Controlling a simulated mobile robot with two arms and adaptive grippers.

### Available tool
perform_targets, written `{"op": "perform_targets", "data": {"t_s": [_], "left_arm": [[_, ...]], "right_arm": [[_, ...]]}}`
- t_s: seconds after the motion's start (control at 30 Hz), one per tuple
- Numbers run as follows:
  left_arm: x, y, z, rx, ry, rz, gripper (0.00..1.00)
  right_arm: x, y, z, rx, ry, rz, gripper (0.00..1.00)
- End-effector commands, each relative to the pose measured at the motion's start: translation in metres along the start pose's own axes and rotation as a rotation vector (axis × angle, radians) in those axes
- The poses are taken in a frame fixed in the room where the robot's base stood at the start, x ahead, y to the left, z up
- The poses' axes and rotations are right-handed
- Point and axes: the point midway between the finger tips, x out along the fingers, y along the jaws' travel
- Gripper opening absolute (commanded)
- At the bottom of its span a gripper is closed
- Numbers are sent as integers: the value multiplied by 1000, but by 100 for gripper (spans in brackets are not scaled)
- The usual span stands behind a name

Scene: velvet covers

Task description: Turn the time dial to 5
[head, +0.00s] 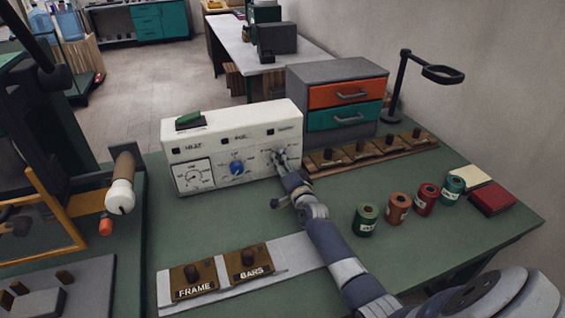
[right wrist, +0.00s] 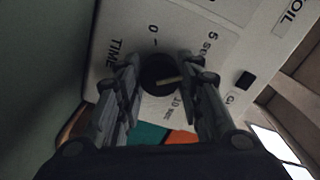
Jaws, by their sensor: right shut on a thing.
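The white control box (head: 235,152) stands on the green bench. It has a gauge at left, a blue knob (head: 237,168) in the middle and the time dial at its right end. My right gripper (head: 279,158) is at that right end, covering most of the dial in the head view. In the right wrist view, the dark round time dial (right wrist: 158,72) sits between the two fingers, which are shut on it. Labels TIME, 0, 5 sec and 10 sec surround it. Its pale pointer line faces the side of 5 sec and 10 sec; the exact reading is unclear. My left gripper is out of view.
A drawer cabinet (head: 305,82) stands behind the box. A wooden strip with brown blocks (head: 380,152) lies to its right. Several thread spools (head: 397,208) stand right of my arm. A plate with FRAME and BARS blocks (head: 222,283) lies in front.

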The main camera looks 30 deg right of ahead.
Motion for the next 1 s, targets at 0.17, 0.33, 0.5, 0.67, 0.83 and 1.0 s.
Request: {"op": "perform_targets", "data": {"t_s": [0.17, 0.33, 0.5, 0.67, 0.83, 1.0], "left_arm": [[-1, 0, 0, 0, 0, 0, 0], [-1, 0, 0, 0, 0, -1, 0], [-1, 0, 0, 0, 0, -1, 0], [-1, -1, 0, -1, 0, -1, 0], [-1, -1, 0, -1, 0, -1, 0], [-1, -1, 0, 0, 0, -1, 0]], "right_arm": [[0, 1, 1, -40, -2, 2, 10], [0, 1, 1, -53, -2, 2, 10], [0, 1, 1, -53, -2, 2, 10], [0, 2, 1, -52, -2, 3, 36], [0, 1, 1, -51, -2, 2, 54], [0, 0, 0, -51, -1, 1, 54]]}}
